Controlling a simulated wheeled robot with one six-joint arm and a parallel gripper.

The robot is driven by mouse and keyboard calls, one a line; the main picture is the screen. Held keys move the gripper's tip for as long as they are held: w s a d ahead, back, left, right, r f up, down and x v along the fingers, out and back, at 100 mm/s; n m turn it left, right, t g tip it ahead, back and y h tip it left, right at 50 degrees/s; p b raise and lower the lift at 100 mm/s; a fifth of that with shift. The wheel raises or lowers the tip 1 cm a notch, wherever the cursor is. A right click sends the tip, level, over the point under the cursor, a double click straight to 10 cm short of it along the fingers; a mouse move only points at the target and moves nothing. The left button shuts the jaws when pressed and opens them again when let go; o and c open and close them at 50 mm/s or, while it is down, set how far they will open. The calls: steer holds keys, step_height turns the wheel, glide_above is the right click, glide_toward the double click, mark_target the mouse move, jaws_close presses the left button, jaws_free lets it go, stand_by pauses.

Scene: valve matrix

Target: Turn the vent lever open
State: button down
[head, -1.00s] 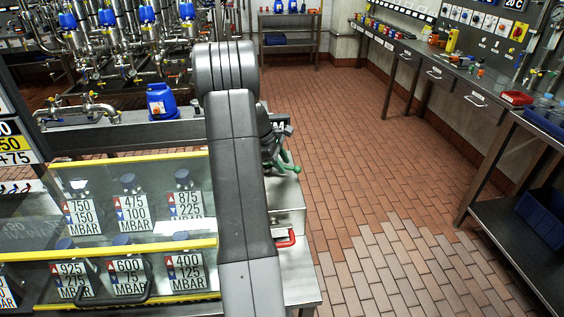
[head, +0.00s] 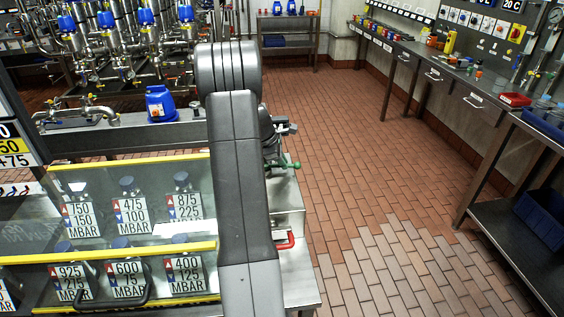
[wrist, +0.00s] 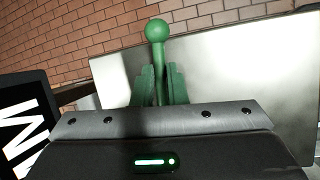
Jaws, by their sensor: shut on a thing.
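The vent lever is green with a round ball end (wrist: 156,30). In the head view its ball end (head: 296,165) sticks out to the right, past my dark arm. My gripper (wrist: 160,82) is shut on the lever's shaft, with a finger on each side and the ball beyond the fingertips. In the head view my gripper (head: 279,143) shows only in part beside the arm, which hides the rest of the lever and its mount.
A clear-fronted case with yellow rails (head: 120,245) and several pressure signs stands at left. Open brick floor (head: 345,150) lies to the right, before a long side bench (head: 440,75).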

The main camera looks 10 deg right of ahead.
steer(key=c, duration=1.5)
jaws_free()
steer(key=shift+o, duration=0.2)
steer(key=b+v, duration=0.1)
steer(key=v, duration=1.2)
steer(key=shift+a+r, duration=0.15)
steer(key=shift+r, duration=0.2)
steer(key=shift+f, duration=0.1)
steer(key=p+x, duration=0.1)
steer(key=x, duration=1.2)
steer(key=shift+d+f, duration=0.25)
steer(key=shift+f, duration=0.1)
steer(key=shift+s+a+r+m, duration=0.15)
steer(key=shift+s+m, duration=0.1)
steer(key=shift+m, duration=0.25)
